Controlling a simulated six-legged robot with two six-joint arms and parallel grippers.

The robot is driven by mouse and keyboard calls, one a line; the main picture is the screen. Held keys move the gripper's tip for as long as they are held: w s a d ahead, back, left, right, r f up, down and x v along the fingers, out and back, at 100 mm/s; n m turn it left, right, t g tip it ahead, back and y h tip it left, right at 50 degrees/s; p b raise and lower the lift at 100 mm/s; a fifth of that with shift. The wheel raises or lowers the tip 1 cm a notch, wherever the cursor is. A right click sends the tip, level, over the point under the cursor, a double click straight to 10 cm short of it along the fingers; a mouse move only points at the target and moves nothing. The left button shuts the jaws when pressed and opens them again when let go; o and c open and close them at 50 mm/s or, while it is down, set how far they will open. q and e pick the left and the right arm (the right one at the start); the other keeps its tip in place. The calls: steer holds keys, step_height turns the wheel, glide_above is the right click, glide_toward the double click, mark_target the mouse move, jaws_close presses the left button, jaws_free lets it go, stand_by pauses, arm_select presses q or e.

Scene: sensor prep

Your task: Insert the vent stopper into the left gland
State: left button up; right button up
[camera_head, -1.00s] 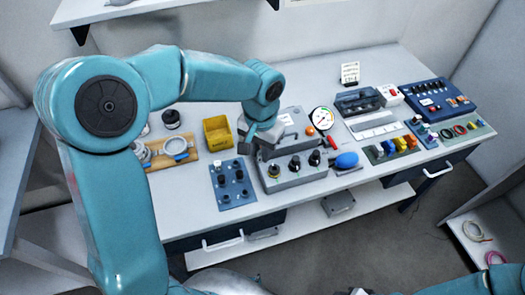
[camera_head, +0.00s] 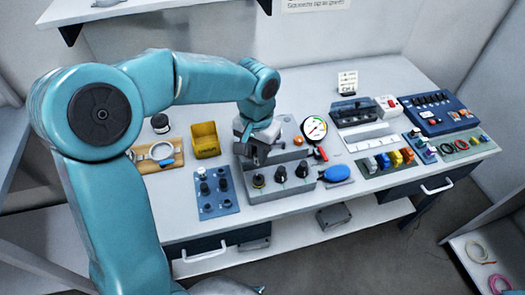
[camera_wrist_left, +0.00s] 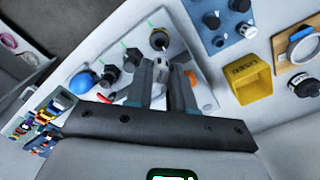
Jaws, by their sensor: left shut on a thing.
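The grey fixture block (camera_head: 290,190) holds three dark glands in a row along its front. The left gland (camera_head: 258,181), with a yellowish ring, also shows in the left wrist view (camera_wrist_left: 159,39). The middle gland (camera_head: 280,174) and right gland (camera_head: 302,171) are to its right. My left gripper (camera_head: 247,153) is over the block's left part, just behind and above the left gland; its fingers (camera_wrist_left: 166,78) also show in the left wrist view. It is shut on the vent stopper, which the fingers mostly hide. My right gripper is out of view.
A blue plate (camera_head: 218,208) with several plugs lies left of the block, and a yellow bin (camera_head: 205,140) stands behind it. A round gauge (camera_head: 314,128) stands behind the block. A blue bulb (camera_head: 335,174) lies at its right.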

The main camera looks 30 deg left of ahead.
arm_select(q)
steer(key=shift+a+f+b, duration=0.1)
steer(key=shift+f+b, duration=1)
steer(key=shift+f, duration=0.4)
steer(key=shift+f+b, duration=0.6)
steer(key=shift+f, duration=0.1)
steer(key=shift+f+b, duration=0.45)
steer(key=shift+f, duration=0.2)
steer(key=shift+w+f+b, duration=0.1)
steer(key=shift+f+b, duration=0.9)
steer(key=shift+f, duration=0.3)
stand_by(0.5)
steer(key=o, duration=1)
steer(key=shift+c, duration=0.2)
